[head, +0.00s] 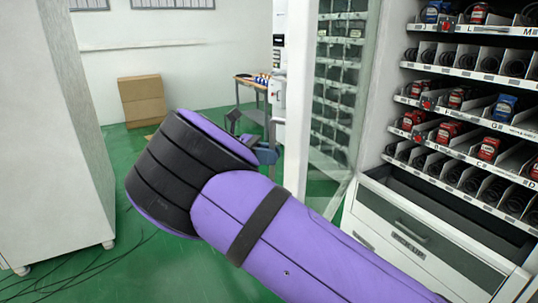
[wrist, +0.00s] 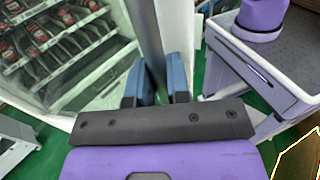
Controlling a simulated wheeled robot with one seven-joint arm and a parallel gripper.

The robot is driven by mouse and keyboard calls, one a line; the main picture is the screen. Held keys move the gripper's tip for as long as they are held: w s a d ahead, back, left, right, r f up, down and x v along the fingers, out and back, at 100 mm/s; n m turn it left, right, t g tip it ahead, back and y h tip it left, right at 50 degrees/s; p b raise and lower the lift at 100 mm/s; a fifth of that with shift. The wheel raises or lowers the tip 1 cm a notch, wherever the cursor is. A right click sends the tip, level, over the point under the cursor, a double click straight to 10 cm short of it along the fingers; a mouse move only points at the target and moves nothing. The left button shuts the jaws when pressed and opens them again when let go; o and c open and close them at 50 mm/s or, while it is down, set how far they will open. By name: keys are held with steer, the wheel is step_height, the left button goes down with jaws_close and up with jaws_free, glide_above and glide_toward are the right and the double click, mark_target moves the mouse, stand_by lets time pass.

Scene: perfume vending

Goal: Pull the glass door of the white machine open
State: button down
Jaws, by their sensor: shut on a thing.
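The white machine (head: 395,110) stands at the right in the head view with its shelves uncovered. Its glass door (head: 338,90) is swung open and stands at an angle left of the shelves. My gripper (head: 266,155) is at the free-edge side of the door, partly hidden behind my wrist. In the wrist view, its two blue fingers (wrist: 160,82) are shut on a grey upright part of the door (wrist: 148,35). I cannot tell whether that part is the frame edge or a handle. Machine shelves show at the upper left there.
A tall white cabinet (head: 50,130) stands at the left. Cardboard boxes (head: 142,98) and a small table (head: 250,82) are at the back. Dark cables (head: 75,262) lie on the green floor at the lower left. Open floor lies between the cabinet and my arm.

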steer(key=shift+w+d, duration=0.15)
steer(key=shift+d, duration=0.05)
steer(key=c, duration=1.1)
jaws_free()
steer(key=shift+w+d, duration=0.1)
